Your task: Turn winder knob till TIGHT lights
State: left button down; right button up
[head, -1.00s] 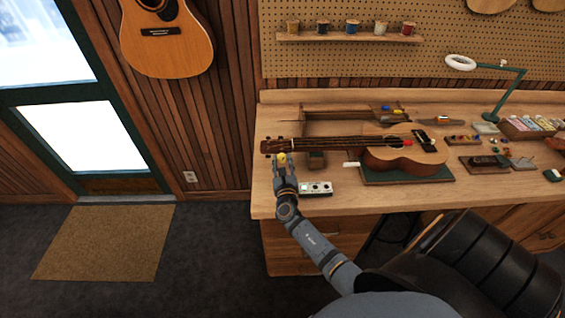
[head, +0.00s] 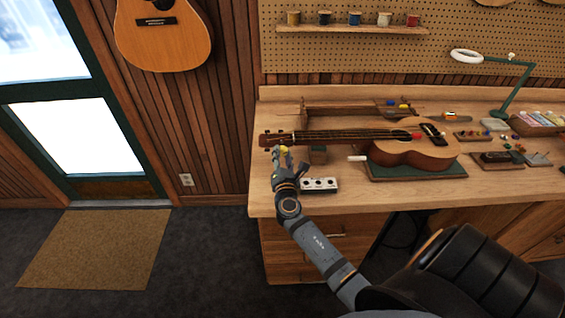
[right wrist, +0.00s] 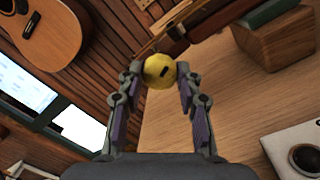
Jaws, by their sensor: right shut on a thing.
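The yellow winder knob (right wrist: 159,71) is a round ball with a dark mark on its face. It is at the headstock end of the ukulele (head: 400,151), which lies on the workbench with its neck to the left. My right gripper (right wrist: 160,76) is shut on the knob, one finger on each side. In the head view the right gripper (head: 281,156) partly covers the knob. A small white box (head: 319,186) with several dark round spots, perhaps the indicator lights, sits right of the gripper; I see no clear glow on it. My left gripper is not in view.
A wooden block (head: 318,155) stands under the ukulele neck, and a green mat (head: 420,173) lies under its body. A white piece (head: 357,158) lies between them. Small tools and parts fill the bench's right side. The bench front near the white box is clear.

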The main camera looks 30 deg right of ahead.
jog(key=m+b, duration=0.1)
jog(key=m, duration=0.1)
jog(key=m+b, duration=0.3)
jog(key=b, duration=0.1)
jog(key=shift+f+m, duration=0.3)
jog(key=shift+m, duration=0.1)
jog(key=m+b, duration=0.2)
jog(key=shift+m, duration=0.4)
jog(key=m+b, duration=0.3)
jog(key=m, duration=0.1)
jog(key=shift+h+b, duration=0.3)
jog(key=shift+b, duration=0.05)
jog(key=shift+r+m+g+b, duration=0.15)
jog(key=shift+m+g+b, duration=0.15)
jog(key=shift+m+b, duration=0.7)
jog(key=shift+m, duration=0.3)
jog(key=o, duration=0.9)
jog(key=shift+r, duration=0.1)
jog(key=shift+a, duration=0.1)
